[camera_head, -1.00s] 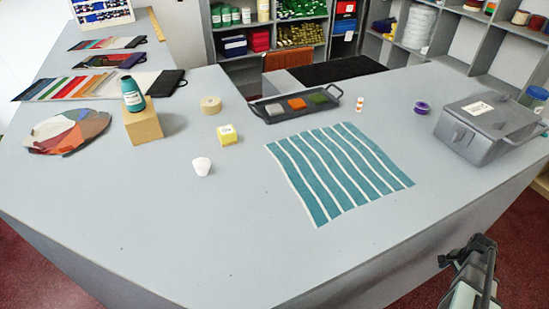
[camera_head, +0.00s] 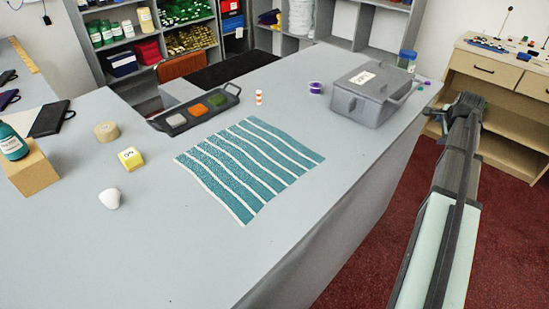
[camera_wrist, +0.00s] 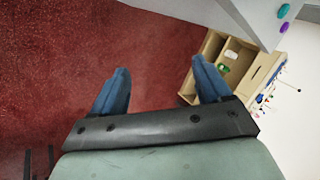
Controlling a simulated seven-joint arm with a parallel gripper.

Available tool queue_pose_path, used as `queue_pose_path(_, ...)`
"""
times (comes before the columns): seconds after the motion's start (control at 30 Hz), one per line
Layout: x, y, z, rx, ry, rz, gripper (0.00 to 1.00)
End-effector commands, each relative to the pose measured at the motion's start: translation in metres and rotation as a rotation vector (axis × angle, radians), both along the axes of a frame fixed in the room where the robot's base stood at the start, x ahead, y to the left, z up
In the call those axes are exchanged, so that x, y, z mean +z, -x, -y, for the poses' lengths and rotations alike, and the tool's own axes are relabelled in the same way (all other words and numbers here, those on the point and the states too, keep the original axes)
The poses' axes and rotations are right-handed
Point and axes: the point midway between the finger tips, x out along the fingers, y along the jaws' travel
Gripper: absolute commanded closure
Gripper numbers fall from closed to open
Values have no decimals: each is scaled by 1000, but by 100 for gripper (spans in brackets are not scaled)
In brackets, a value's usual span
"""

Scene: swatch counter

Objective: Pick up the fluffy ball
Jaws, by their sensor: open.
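I cannot make out anything clearly fluffy. A small white rounded object (camera_head: 110,198) lies on the left part of the grey counter (camera_head: 150,255); its texture is too unclear to call it the fluffy ball. Tiny green and purple spots (camera_head: 424,86) show at the counter's far right corner. The wrist view shows a teal round thing (camera_wrist: 284,11) and a purple one (camera_wrist: 284,27) there, too small to identify. My gripper (camera_wrist: 160,72) has its two blue fingers apart, with nothing between them, over the red floor. In the head view my gripper (camera_head: 462,106) is off the counter's right edge.
A striped teal cloth (camera_head: 248,165), a sectioned tray (camera_head: 165,125), a lidded grey box (camera_head: 370,95), a yellow block (camera_head: 131,158) and a tape roll (camera_head: 106,131) are on the counter. A wooden cabinet (camera_head: 490,125) stands at right. Open floor (camera_head: 490,210) lies between.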

Motion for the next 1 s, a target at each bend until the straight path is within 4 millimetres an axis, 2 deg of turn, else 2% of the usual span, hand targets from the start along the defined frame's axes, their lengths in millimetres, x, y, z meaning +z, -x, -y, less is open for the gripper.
queue_pose_path(0.03,25,-5,3,-16,1,36,23)
queue_pose_path(0.1,55,-10,3,-38,-4,80,23)
queue_pose_path(0.27,114,-20,-5,-73,-22,167,23)
queue_pose_path(0.37,147,-28,-19,-85,-43,215,23)
queue_pose_path(0.47,178,-40,-51,-81,-81,257,23)
queue_pose_path(0.5,186,-46,-69,-75,-102,267,23)
queue_pose_path(0.6,195,-58,-112,-54,-151,272,23)
queue_pose_path(0.8,198,-77,-205,1,-246,249,23)
queue_pose_path(1.0,196,-85,-299,57,-332,203,23)
